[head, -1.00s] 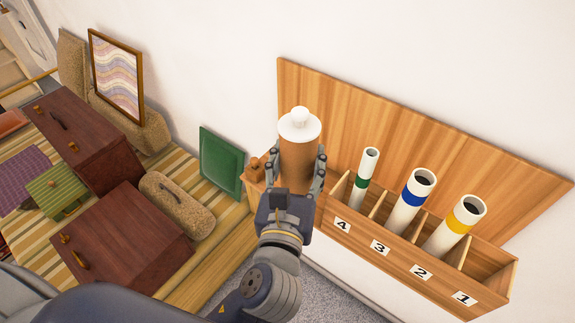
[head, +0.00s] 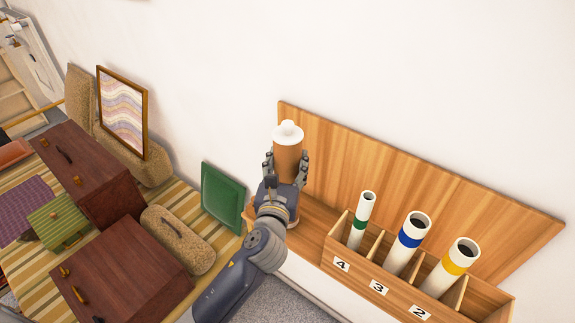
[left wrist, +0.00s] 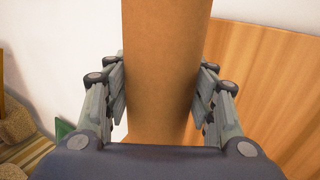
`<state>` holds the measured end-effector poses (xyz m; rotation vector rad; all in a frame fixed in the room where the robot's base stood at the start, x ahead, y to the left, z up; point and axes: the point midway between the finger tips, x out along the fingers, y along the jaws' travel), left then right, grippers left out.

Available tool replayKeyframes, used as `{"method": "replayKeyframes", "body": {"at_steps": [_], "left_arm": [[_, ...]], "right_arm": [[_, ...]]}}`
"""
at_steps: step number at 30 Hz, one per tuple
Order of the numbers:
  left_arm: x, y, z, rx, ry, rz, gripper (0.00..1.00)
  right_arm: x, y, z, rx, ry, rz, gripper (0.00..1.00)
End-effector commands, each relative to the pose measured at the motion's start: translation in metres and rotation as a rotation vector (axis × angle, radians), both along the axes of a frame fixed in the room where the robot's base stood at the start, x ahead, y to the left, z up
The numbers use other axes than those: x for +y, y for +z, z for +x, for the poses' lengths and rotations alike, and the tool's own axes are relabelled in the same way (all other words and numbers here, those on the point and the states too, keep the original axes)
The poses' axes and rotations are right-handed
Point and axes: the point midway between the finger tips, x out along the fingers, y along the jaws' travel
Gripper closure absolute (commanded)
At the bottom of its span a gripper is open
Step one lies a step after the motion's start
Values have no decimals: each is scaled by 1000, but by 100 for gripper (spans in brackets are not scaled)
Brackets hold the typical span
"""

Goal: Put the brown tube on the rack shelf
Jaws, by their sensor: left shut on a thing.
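The brown tube (head: 287,160) with a white cap stands upright in my left gripper (head: 286,172) in the head view. The gripper is shut around its sides, and the tube also fills the middle of the left wrist view (left wrist: 165,70) between the fingers (left wrist: 163,90). The wooden rack (head: 400,190) is on the wall, and the tube is in front of its left end. A bare stretch of rack shelf (head: 313,222) shows left of the compartments. The tube's lower end is mostly hidden by my gripper, so I cannot tell whether it touches the shelf. My right gripper is not in view.
White tubes with green (head: 361,220), blue (head: 408,244) and yellow (head: 451,268) bands stand in numbered compartments to the right. A green framed panel (head: 222,196) stands close left of my gripper. Brown boxes (head: 122,272) and a framed print (head: 122,112) are further left.

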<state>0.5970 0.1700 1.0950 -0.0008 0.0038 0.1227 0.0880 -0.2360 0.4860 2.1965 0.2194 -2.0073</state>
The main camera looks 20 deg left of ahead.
Motion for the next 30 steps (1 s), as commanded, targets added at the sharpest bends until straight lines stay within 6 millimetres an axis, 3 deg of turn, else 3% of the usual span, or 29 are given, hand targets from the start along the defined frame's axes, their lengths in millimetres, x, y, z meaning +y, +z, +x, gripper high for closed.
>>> {"method": "replayKeyframes", "body": {"at_steps": [4,14,15,17,18,30], "left_arm": [[0,-12,0,-5,0,1,99],[0,-14,0,-6,0,2,99],[0,-16,0,-3,1,1,47],[0,-15,0,-3,0,1,33],[0,-15,0,-3,0,1,29],[0,-12,-1,-2,0,0,29]], "right_arm": [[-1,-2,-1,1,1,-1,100],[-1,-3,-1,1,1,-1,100],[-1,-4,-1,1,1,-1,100],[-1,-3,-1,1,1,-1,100],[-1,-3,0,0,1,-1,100],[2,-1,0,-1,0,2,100]]}}
